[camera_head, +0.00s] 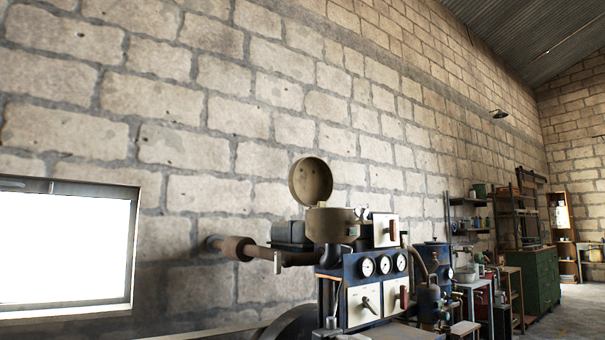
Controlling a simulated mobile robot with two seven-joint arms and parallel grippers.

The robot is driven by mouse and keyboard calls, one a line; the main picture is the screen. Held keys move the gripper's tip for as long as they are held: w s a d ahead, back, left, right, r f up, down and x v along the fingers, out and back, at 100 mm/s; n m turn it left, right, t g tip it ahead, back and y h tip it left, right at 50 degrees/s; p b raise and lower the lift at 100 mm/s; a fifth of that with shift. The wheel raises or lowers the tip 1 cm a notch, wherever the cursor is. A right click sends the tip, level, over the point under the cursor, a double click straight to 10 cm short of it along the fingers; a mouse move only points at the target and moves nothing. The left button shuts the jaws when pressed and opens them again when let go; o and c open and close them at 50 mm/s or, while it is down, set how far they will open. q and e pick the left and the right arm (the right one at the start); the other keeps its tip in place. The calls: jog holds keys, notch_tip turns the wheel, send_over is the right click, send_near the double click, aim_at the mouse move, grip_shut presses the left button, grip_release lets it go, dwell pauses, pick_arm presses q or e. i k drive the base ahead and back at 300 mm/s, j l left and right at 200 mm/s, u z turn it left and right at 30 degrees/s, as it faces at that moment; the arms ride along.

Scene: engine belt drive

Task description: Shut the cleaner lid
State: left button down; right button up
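The cleaner lid (311,182) is a round brown disc. It stands raised, nearly upright, above the cleaner bowl (332,226), a round brown pot on top of the engine. The bowl's top is uncovered, and a pale part shows at its rim below the lid. Neither of my grippers shows in the head view, and nothing touches the lid.
Below the bowl is a dark panel with several round gauges (384,265) and pale switch boxes (363,303). A brown pipe (236,247) runs left from the engine. A stone wall (230,120) stands behind, with a bright window (64,245) at left. Shelves and a green cabinet (533,279) stand right.

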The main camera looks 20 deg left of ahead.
aim_at(311, 180)
jog(key=z, duration=0.45)
jog(key=j+z, duration=0.15)
jog(key=z, duration=0.25)
jog(key=j+z, duration=0.1)
jog(key=z, duration=0.35)
jog(key=j, duration=0.5)
jog(key=k+j, duration=0.15)
jog(key=j, duration=0.8)
jog(key=k+j+z, duration=0.1)
jog(key=j, duration=0.4)
